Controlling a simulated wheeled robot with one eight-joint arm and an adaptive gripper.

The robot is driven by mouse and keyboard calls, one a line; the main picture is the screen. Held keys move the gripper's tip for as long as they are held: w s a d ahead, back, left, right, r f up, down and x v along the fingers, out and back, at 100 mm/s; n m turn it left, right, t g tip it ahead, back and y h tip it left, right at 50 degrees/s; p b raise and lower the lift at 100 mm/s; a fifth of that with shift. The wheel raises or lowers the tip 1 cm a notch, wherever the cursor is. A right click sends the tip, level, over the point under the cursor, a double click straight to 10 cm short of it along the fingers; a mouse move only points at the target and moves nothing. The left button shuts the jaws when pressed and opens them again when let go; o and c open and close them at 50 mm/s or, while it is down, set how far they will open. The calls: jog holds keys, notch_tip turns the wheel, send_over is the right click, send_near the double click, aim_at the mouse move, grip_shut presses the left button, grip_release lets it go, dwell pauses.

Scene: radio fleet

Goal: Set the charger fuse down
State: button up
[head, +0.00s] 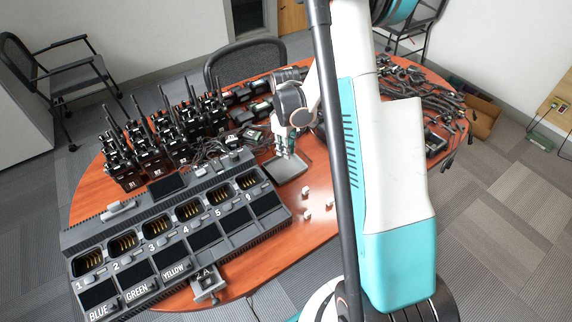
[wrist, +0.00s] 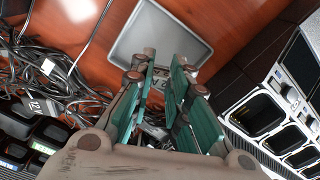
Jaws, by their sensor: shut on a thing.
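My gripper (head: 286,153) is over the shallow grey tray (head: 290,172), beside the multi-slot charger (head: 175,235). In the wrist view, the teal fingers of my gripper (wrist: 168,78) are shut on the charger fuse (wrist: 168,98), a small piece with a label that seems to read 2A. The fingers hide much of the fuse. The tray (wrist: 145,42) lies beyond the fingertips in that view, and its inside looks empty. In the head view the fuse is too small to make out. I cannot tell how far it is above the tray.
Small white blocks (head: 305,191) lie on the table right of the charger. A fuse drawer marked 2A (head: 207,283) sticks out at the charger's front edge. Radios (head: 155,140) stand behind the charger. Tangled cables (wrist: 55,80) lie next to the tray.

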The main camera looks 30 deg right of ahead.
aim_at(286, 169)
jog(key=shift+f+b, duration=0.9)
jog(key=shift+f, duration=2.4)
jog(key=shift+f, duration=0.1)
jog(key=shift+f, duration=0.15)
jog(key=o, duration=0.7)
notch_tip(286, 169, up, 12)
jog(key=p, duration=0.4)
jog(key=shift+r, duration=0.25)
